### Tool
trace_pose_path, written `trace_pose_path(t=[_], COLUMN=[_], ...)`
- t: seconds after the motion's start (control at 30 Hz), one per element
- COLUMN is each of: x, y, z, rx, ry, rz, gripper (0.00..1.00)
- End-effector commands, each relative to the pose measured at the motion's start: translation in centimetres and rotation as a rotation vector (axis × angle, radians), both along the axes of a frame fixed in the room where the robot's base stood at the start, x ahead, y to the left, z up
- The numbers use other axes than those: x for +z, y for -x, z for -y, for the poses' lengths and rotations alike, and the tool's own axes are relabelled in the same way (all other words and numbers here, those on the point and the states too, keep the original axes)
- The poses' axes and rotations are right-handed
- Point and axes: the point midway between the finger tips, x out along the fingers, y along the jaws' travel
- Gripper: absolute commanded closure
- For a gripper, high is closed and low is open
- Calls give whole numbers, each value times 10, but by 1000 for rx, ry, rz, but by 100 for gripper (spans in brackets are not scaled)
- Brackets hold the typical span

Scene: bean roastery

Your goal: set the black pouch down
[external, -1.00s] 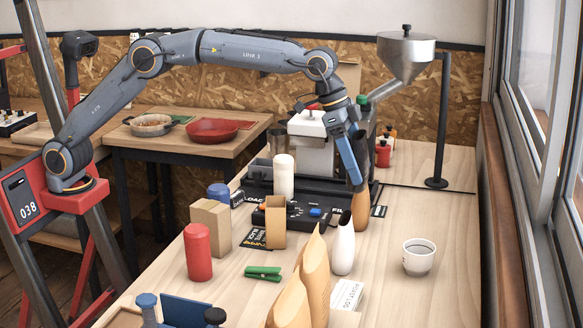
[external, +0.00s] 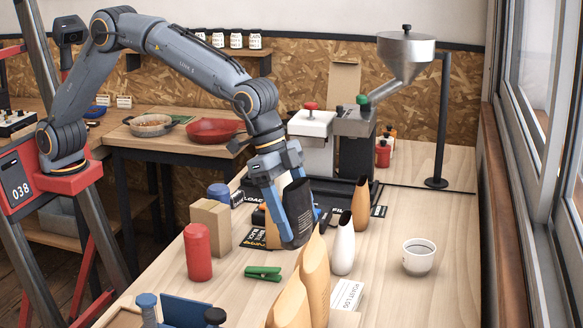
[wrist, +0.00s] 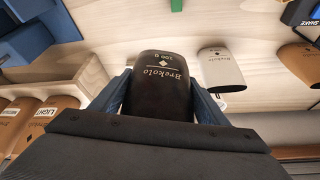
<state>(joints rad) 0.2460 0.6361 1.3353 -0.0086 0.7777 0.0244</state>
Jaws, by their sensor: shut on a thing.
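The black pouch (external: 299,205) is upright between the fingers of my gripper (external: 290,215), which is shut on it. In the external view it is partly hidden behind the near finger, and I cannot tell whether its base touches the table. In the wrist view the pouch (wrist: 162,85) shows its "Brokolo" label between the two blue fingers.
A white pouch (external: 343,245) and a kraft pouch (external: 361,206) stand right of my gripper. Tan pouches (external: 315,275) stand in front. A green clip (external: 263,273), a red canister (external: 197,252) and a box (external: 211,228) are left. Table around the white cup (external: 418,257) is clear.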

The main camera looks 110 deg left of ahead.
Motion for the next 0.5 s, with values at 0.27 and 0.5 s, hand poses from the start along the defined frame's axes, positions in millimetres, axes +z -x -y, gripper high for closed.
trace_pose_path(t=[0.27,0.5], x=[-17,-32], y=[67,87], z=[81,100], rx=[-101,-129], ry=[1,0], rz=[-1,-2], gripper=[53,53])
